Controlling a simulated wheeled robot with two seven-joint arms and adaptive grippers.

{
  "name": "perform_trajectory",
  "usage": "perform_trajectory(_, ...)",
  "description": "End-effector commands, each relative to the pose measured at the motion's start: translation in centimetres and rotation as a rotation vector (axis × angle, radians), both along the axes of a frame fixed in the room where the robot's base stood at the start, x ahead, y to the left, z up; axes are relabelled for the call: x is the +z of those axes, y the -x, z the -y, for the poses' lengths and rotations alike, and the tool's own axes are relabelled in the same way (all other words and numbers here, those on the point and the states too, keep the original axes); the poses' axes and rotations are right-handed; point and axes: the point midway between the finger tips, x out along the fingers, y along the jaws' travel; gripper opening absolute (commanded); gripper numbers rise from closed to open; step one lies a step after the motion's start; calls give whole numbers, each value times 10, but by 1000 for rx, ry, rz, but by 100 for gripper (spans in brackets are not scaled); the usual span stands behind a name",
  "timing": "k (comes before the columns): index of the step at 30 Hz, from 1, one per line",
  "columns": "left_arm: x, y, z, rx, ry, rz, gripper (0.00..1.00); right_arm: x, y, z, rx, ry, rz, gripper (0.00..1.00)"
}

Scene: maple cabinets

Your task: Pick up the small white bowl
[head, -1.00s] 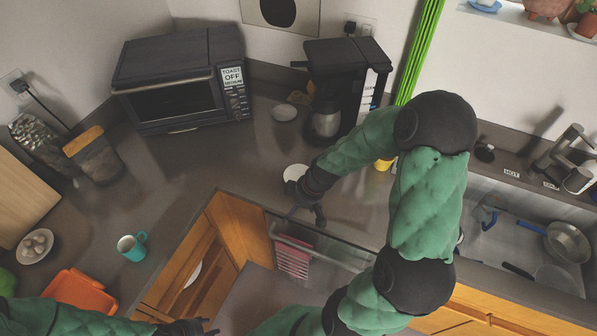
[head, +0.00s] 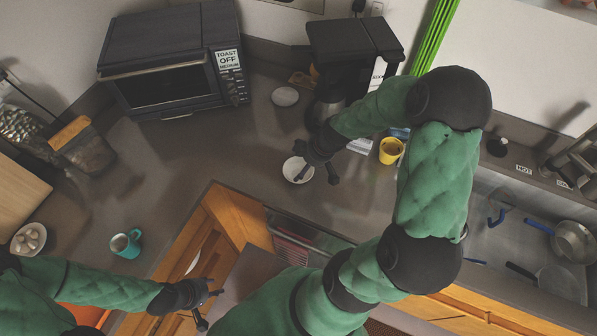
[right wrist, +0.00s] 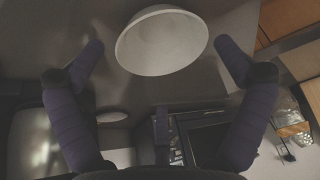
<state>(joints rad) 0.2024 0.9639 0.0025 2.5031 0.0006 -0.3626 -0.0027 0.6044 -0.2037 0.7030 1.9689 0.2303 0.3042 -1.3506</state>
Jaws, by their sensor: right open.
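The small white bowl (head: 293,174) sits on the grey counter in front of the coffee maker. My right gripper (head: 316,167) is open and empty beside the bowl, overlapping its right edge in the head view. In the right wrist view, the bowl (right wrist: 162,42) shows ahead, between and slightly beyond the two spread fingertips (right wrist: 160,52). I cannot tell whether a finger touches the bowl. My left gripper (head: 211,308) is open and empty, low in the head view, in front of the open wooden cabinet.
A coffee maker (head: 352,55) stands behind the bowl, with a white saucer (head: 285,96) to its left and a yellow cup (head: 391,151) to the bowl's right. A toaster oven (head: 172,60) fills the back corner. A teal mug (head: 126,244) stands left. The counter left of the bowl is clear.

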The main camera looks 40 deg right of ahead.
Motion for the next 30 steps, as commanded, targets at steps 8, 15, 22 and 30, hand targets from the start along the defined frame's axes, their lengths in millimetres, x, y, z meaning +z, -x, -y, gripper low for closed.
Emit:
perform_trajectory(8, -2, 0, 0, 0, 0, 0, 40, -33, -13, -9, 3, -3, -4, 100)
perform_trajectory(15, -4, 0, 0, 0, 0, 0, 40, -46, -18, -11, 2, -1, -2, 100)
perform_trajectory(22, -4, 0, 0, 0, 0, 0, 40, -46, -18, -11, 0, -1, 0, 86)
perform_trajectory(30, -4, 0, 0, 0, 0, 0, 40, -46, -18, -11, 0, -1, 0, 47)
